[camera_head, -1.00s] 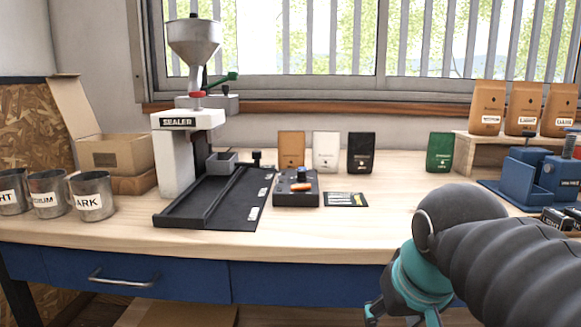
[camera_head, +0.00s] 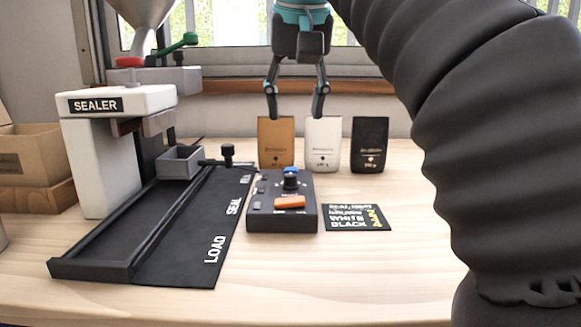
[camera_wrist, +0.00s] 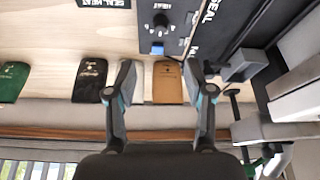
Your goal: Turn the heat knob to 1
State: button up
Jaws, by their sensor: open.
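The dark control box (camera_head: 265,215) stands on the bench beside the sealer track. It carries a black knob (camera_head: 290,184) with a blue piece at its far side and an orange switch in front. The black knob (camera_wrist: 161,22) also shows near the top of the wrist view, with the blue piece (camera_wrist: 157,49) below it. Its setting marks are too small to read. My gripper (camera_head: 295,112) is open and empty, fingers pointing down. In the head view it appears above the coffee bags, apart from the knob. The wrist view also shows both spread fingers (camera_wrist: 160,72).
The white sealer (camera_head: 92,150) and its black track (camera_head: 190,255) stand left of the box. Brown (camera_head: 276,143), white (camera_head: 323,145) and black (camera_head: 370,145) bags stand behind it. A black printed card (camera_head: 357,217) lies right. The front bench top is clear.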

aim_at(290, 175)
jog(key=b+x, duration=0.5)
jog(key=x, duration=0.8)
jog(key=shift+w+a+f, duration=0.1)
jog(key=shift+w+f, duration=0.05)
jog(key=shift+f, duration=0.15)
jog(key=shift+c, duration=0.3)
grip_shut()
